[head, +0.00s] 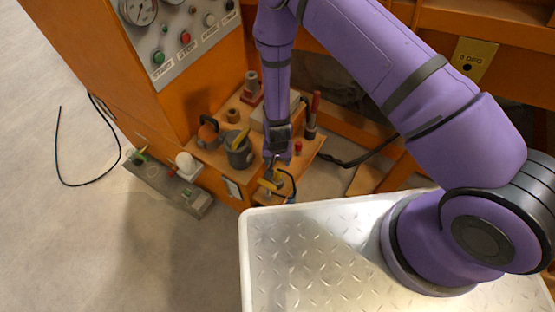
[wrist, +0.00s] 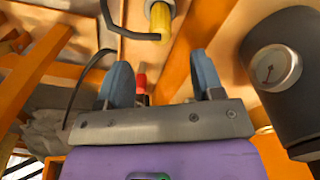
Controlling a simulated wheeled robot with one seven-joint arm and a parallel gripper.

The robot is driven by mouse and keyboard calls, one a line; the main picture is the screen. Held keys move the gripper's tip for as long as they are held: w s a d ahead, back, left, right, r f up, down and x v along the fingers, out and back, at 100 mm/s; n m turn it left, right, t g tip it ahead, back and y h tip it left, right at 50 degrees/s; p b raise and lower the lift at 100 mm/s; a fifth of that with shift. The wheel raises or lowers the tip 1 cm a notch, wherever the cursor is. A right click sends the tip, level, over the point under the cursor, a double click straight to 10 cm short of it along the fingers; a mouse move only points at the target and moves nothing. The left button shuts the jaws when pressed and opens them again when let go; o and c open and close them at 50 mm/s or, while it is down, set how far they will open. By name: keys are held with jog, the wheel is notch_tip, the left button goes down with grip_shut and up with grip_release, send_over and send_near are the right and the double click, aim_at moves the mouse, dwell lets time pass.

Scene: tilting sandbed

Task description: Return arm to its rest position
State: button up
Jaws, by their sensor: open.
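My purple arm reaches from its base at the right of the head view up and over to the orange machine, with its forearm hanging down. My gripper (head: 274,170) is over the front edge of the orange shelf (head: 221,165), near a yellow-handled tool. In the wrist view my gripper (wrist: 162,82) shows two blue fingers standing well apart with nothing held between them. A yellow cylindrical handle (wrist: 160,22) is beyond the fingertips, apart from them. A dark cylinder with a gauge (wrist: 272,68) is right of the fingers.
A grey pot (head: 238,152), a red-handled tool (head: 314,108) and other small items crowd the shelf. The control panel (head: 180,35) rises behind at left. My metal deck is below the arm. A black cable (head: 88,184) lies on open floor at left.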

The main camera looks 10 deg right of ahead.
jog(key=w+d+r+y, duration=0.1)
jog(key=w+r, duration=0.2)
jog(key=r, duration=0.7)
jog(key=w+d+r+n+t, duration=0.1)
jog(key=w+r, duration=0.2)
jog(key=r, duration=0.7)
jog(key=w+d+r+y, duration=0.1)
jog(key=w+d+r, duration=0.15)
jog(key=r, duration=0.65)
jog(key=d+r+t, duration=0.1)
jog(key=d+r, duration=0.3)
jog(key=r, duration=0.8)
jog(key=s+d+r+t, duration=0.1)
jog(key=s+d+r, duration=0.25)
jog(key=r, duration=0.25)
jog(key=s+d+r+n, duration=0.1)
jog(key=s+d+r, duration=0.25)
jog(key=r, duration=0.25)
jog(key=s+d+r+t, duration=0.1)
jog(key=s+d+r, duration=0.1)
jog(key=s+r, duration=0.25)
jog(key=s+d+r+h, duration=0.1)
jog(key=s+d+r, duration=0.2)
jog(key=s, duration=0.4)
jog(key=s+d+r+t+h, duration=0.1)
jog(key=s+d+r, duration=0.3)
jog(key=s, duration=0.4)
jog(key=shift+s, duration=0.2)
